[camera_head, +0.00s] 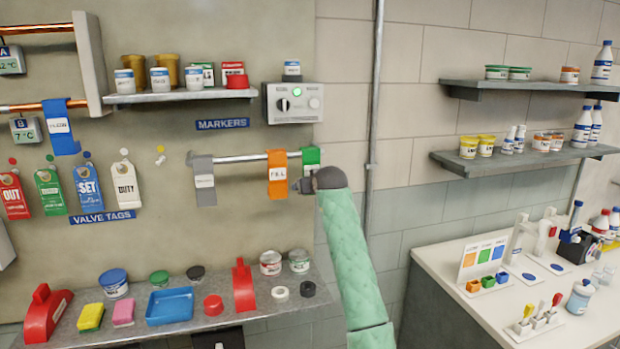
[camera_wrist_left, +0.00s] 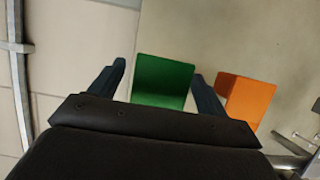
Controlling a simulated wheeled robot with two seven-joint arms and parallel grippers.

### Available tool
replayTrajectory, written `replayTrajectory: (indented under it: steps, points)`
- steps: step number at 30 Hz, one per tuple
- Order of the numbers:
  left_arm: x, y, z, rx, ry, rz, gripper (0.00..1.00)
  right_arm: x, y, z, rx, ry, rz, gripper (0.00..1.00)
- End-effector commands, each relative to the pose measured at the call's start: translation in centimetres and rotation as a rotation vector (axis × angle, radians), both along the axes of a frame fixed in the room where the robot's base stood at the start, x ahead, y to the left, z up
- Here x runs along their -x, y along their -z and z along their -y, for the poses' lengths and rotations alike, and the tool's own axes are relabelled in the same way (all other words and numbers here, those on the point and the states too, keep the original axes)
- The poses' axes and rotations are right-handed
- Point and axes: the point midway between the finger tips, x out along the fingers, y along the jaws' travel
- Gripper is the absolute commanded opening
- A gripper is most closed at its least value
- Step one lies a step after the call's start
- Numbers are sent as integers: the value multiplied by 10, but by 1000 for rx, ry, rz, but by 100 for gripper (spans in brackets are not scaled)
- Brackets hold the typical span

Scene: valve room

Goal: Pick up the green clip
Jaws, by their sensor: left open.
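The green clip (camera_head: 311,155) hangs at the right end of a metal rail (camera_head: 238,158) under the MARKERS sign. Its lower part is hidden behind my left gripper (camera_head: 306,184), which is at the clip from below. In the left wrist view the green clip (camera_wrist_left: 162,82) shows between the two spread dark fingers of my left gripper (camera_wrist_left: 159,72). The fingers are open, one on each side of it; I cannot tell whether either touches it. My right gripper is in neither view.
An orange clip (camera_head: 277,174) hangs just left of the green one, close to one finger in the wrist view (camera_wrist_left: 248,102). A grey clip (camera_head: 204,181) hangs farther left. A control box (camera_head: 293,104) is above. A vertical pipe (camera_head: 375,100) runs to the right.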

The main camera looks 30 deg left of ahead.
Motion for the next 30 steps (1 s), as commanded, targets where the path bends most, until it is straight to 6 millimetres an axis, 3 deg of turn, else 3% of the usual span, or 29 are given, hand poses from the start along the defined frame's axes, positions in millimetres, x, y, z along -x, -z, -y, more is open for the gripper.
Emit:
replayTrajectory:
  steps: [9, 17, 30]
  points:
    - [-2, 2, -2, 0, 0, 0, 76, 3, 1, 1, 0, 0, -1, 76]
    - [-2, 2, -2, 0, 0, 0, 27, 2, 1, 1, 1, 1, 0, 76]
    - [-2, -7, -2, 0, 1, 2, 27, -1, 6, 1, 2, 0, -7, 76]
